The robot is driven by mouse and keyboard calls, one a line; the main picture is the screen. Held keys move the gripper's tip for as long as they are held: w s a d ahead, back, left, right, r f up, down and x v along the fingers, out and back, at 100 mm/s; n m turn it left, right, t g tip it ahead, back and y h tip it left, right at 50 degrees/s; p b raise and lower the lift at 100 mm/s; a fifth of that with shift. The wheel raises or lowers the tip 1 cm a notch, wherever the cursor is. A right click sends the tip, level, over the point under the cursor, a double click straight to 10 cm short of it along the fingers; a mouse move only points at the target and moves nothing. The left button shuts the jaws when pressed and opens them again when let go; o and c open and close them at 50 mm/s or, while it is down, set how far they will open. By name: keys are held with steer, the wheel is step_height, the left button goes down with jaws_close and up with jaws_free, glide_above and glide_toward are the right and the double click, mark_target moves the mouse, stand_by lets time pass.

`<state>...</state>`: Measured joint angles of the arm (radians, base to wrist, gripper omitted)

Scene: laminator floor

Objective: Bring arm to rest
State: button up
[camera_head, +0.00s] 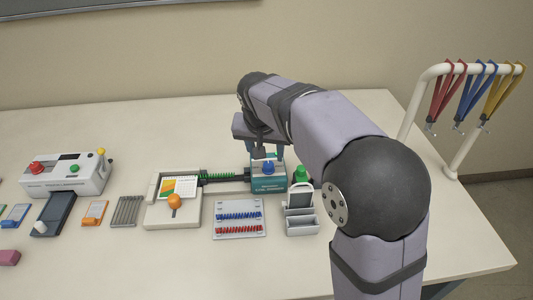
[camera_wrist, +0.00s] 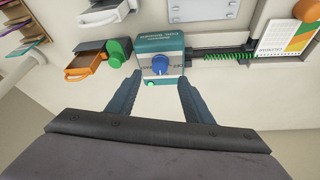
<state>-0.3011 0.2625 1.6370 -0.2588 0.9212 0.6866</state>
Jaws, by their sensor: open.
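My gripper (camera_wrist: 158,95) is open, its two dark fingers spread apart with nothing between them. In the wrist view the fingers point toward a teal box (camera_wrist: 150,43) with a blue knob (camera_wrist: 161,64) and a lit green light (camera_wrist: 150,84). In the head view the arm reaches over the table from the right, and my gripper (camera_head: 265,153) is just above and behind the teal box (camera_head: 269,185). Part of the fingers is hidden by the wrist and the box. I cannot tell whether they touch the box.
A green knob (camera_head: 301,174) and a grey holder (camera_head: 301,222) stand right of the box. A green coil (camera_head: 222,177) joins it to a calendar device (camera_head: 173,215). A white machine (camera_head: 68,175) is far left. A lanyard rack (camera_head: 415,95) stands right. The table's back is clear.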

steer(key=shift+s, duration=0.1)
steer(key=s+d+f+n+g+p, duration=0.1)
steer(key=s+d+f+p, duration=0.1)
steer(key=s, duration=0.6)
steer(key=s+d+f+n+g+p, duration=0.1)
steer(key=s+d+f+p, duration=0.1)
steer(key=s, duration=0.7)
steer(key=s+d+f+n+g+y+p, duration=0.1)
steer(key=s+d+f+g+p, duration=0.1)
steer(key=s+d, duration=0.3)
steer(key=shift+s+d+f+p, duration=0.1)
steer(key=shift+s+d+f, duration=0.1)
steer(key=shift+s, duration=0.5)
steer(key=shift+s+d+f+p, duration=0.1)
steer(key=shift+s+f, duration=0.15)
steer(key=shift+s, duration=0.45)
steer(key=shift+s+d+f+p, duration=0.1)
steer(key=shift+s+f, duration=0.1)
steer(key=shift+s, duration=0.5)
stand_by(3.6)
